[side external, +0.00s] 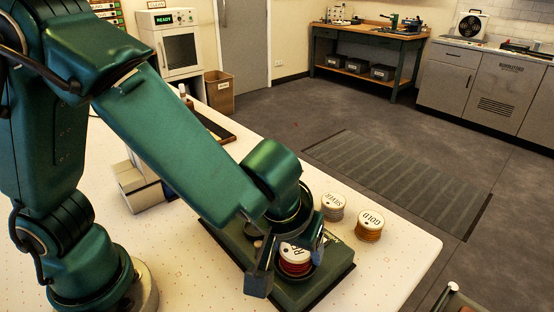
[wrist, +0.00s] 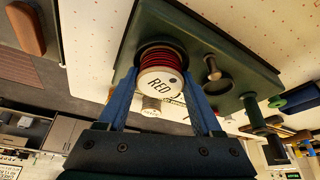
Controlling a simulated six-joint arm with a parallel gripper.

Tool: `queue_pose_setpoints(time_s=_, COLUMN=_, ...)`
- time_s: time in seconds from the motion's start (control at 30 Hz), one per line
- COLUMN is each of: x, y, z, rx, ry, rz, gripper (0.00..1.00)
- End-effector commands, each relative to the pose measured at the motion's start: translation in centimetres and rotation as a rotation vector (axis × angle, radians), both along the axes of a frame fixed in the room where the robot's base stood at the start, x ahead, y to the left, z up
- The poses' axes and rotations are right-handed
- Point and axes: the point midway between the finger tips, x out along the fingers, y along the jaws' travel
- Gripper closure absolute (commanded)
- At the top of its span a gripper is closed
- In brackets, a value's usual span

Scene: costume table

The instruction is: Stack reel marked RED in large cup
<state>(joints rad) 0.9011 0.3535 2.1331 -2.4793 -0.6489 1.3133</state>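The reel marked RED (wrist: 160,80), with a white cap and red windings, sits between the two blue fingers of my gripper (wrist: 162,82). The fingers appear to press on its sides. It also shows in the side view (side external: 295,266), partly hidden by my gripper (side external: 291,262). Its far end meets a dark round rim, apparently the large cup (wrist: 150,46), on the green base (wrist: 225,45). How deep the reel sits in the cup is hard to tell. The green base (side external: 335,276) lies on the table in the side view.
Reels marked SILVE… (side external: 333,207) and GOLD (side external: 370,226) stand on the white table (side external: 410,252) right of the base. A smaller round recess with a peg (wrist: 213,74) is beside the RED reel. A grey-white block (side external: 143,188) stands at left behind my arm.

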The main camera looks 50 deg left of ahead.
Motion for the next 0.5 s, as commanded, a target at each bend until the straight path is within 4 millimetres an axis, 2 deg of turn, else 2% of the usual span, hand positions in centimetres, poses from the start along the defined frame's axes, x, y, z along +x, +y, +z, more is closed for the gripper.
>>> queue_pose_setpoints(time_s=0.07, x=0.0, y=0.0, z=0.0, rx=-0.002, ry=0.006, rz=0.001, gripper=0.04)
queue_pose_setpoints(time_s=0.17, x=-0.1, y=-0.1, z=1.0, rx=-0.004, ry=0.002, rz=0.000, gripper=0.04)
queue_pose_setpoints(time_s=0.5, x=-2.7, y=-1.3, z=7.7, rx=-0.008, ry=0.001, rz=-0.003, gripper=0.04)
